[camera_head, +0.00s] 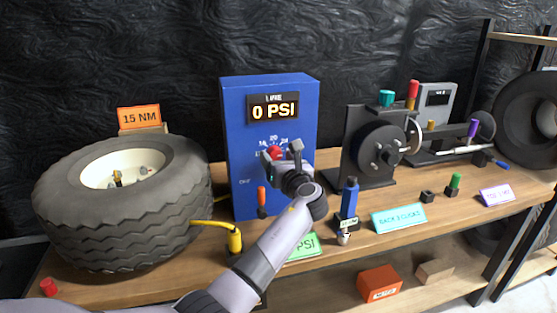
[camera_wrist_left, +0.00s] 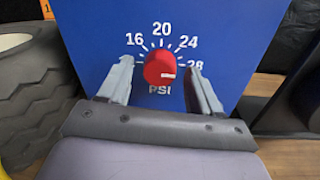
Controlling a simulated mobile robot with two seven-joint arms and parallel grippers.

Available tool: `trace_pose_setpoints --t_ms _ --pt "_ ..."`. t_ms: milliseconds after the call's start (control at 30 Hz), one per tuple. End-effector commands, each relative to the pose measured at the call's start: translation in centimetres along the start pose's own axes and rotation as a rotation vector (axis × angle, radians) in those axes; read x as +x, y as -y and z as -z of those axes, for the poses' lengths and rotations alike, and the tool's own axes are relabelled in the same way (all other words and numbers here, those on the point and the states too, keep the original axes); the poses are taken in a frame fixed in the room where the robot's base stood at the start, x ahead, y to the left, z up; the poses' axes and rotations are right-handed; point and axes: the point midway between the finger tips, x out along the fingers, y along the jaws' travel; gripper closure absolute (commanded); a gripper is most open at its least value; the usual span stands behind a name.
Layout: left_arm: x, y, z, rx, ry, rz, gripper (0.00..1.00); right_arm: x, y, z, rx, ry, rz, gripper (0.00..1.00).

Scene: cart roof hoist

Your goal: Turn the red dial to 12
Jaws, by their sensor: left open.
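The red dial (camera_wrist_left: 160,69) is on the front of a blue panel (camera_wrist_left: 90,30), with a printed scale reading 16, 20, 24 and 28 around it. Its white mark is at the lower right, towards 28. The 12 does not show; my left finger covers that side. My left gripper (camera_wrist_left: 159,76) is open, one finger on each side of the dial, with a gap at each side. In the head view the gripper (camera_head: 281,153) is in front of the dial (camera_head: 273,152) and partly hides it. My right gripper is not in view.
The panel's display (camera_head: 273,108) reads 0 PSI. A large tire (camera_head: 125,215) lies to the left, with a yellow hose fitting (camera_head: 234,240) between it and the panel. An orange-handled lever (camera_head: 262,197) and a blue-handled tool (camera_head: 349,200) stand close to my arm.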

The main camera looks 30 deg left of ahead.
Motion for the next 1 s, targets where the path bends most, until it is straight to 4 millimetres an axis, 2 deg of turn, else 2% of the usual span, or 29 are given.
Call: trace_pose_setpoints --t_ms 167,200,367,667,1000 --pt "0.02 -0.01 0.00 0.000 0.000 0.000 0.36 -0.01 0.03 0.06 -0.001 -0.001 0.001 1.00" --pt "0.02 -0.01 0.01 0.000 0.000 0.000 0.39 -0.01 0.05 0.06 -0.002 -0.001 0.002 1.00" --pt "0.00 -0.02 0.02 0.000 0.000 0.000 0.91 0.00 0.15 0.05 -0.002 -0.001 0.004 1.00" --pt "-0.02 -0.03 0.01 -0.020 -0.002 -0.001 0.92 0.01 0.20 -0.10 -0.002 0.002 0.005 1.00" --pt "-0.02 -0.06 -0.05 -0.207 -0.016 0.000 0.92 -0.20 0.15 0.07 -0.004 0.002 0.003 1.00"
